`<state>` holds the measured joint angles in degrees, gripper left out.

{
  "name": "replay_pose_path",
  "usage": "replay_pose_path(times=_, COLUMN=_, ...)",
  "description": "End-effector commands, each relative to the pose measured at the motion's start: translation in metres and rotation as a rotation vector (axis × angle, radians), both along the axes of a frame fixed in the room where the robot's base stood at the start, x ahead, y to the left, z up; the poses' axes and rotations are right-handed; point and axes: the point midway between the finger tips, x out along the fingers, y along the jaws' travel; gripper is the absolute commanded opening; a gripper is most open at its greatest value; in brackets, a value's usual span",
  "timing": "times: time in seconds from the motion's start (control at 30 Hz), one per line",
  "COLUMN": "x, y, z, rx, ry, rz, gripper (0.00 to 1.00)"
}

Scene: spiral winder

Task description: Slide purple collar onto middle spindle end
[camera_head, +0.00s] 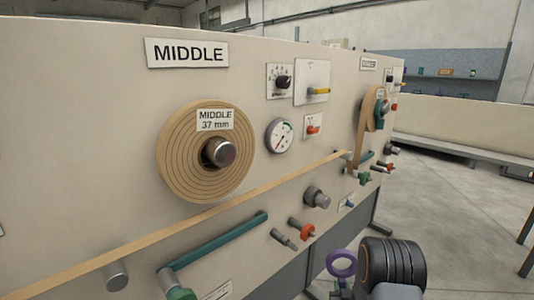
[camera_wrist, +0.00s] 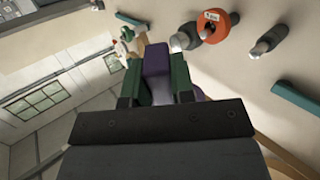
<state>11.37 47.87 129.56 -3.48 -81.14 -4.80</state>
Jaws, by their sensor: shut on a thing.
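The purple collar (camera_head: 341,264) is a ring with an open hole, low right of centre in the head view, held up in front of the machine panel. In the wrist view the collar (camera_wrist: 157,62) sits between the green-padded fingers of my gripper (camera_wrist: 155,80), which is shut on it. The middle spindle end (camera_head: 220,152) is a grey metal stub sticking out of the tan tape roll (camera_head: 178,157) labelled "MIDDLE 37 mm". The collar is apart from the spindle, below and to its right. The spindle end cannot be made out in the wrist view.
A tan tape (camera_head: 235,208) runs diagonally across the panel. A teal bar handle (camera_head: 215,247), grey stubs (camera_head: 316,198) and an orange collar (camera_head: 301,228) stick out below it. The orange collar also shows in the wrist view (camera_wrist: 208,30). Open floor lies at right.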

Motion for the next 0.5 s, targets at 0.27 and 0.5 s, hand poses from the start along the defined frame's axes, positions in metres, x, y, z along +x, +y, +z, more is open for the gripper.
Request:
replay_pose_path(times=0.27, x=-0.008, y=0.069, z=-0.026, rx=0.001, ry=-0.003, rz=0.101, gripper=0.00)
replay_pose_path(times=0.5, x=-0.011, y=0.085, z=-0.004, rx=0.002, ry=-0.005, rz=0.139, gripper=0.00)
